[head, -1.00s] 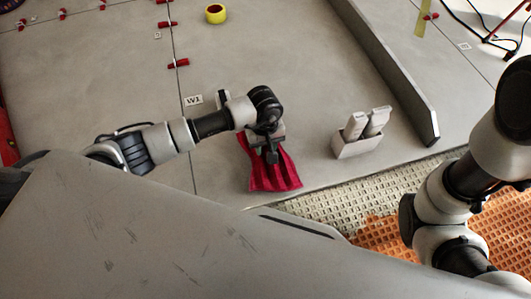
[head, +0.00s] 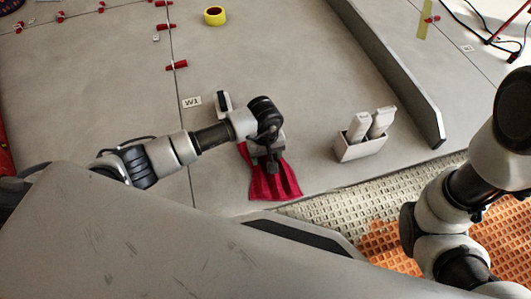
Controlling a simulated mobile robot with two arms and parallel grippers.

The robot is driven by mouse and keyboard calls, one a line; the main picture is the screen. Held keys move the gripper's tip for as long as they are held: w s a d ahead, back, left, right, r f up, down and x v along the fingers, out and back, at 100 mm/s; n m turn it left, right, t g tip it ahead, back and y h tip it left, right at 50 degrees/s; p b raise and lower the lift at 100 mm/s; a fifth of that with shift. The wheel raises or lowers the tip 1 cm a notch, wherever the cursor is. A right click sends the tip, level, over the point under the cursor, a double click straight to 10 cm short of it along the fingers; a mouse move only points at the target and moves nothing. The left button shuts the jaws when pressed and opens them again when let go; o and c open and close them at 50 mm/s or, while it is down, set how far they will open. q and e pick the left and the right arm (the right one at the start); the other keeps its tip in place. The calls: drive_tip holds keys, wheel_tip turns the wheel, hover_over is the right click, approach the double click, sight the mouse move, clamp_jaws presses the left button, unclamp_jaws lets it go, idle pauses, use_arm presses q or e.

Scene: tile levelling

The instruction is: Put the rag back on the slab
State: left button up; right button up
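The red rag (head: 262,188) shows at the near edge of the grey slab (head: 300,60), in pleated folds that fan toward me. My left gripper (head: 271,167) points down over the rag's upper middle, and the cloth gathers under it. It appears shut on the rag, though the fingertips are partly hidden by the gripper body and cloth. Whether the rag's lower edge touches the slab or hangs just above it I cannot tell. My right arm shows at the right edge; its gripper is out of view.
A light holder (head: 362,150) with two pale handled tools stands right of the rag. A long grey bar (head: 390,65) lies behind it. A yellow tape roll (head: 214,15), red clips (head: 176,65) and a small black-and-white item (head: 222,104) are on the slab. Orange matting (head: 385,243) lies beyond the near edge.

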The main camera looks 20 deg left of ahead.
use_arm(q)
wheel_tip(320, 180, up, 12)
drive_tip(key=p, duration=0.8)
drive_tip(key=shift+w+a+r, duration=0.15)
drive_tip(key=shift+w+a, duration=0.05)
drive_tip(key=shift+w, duration=0.05)
drive_tip(key=shift+d, duration=0.1)
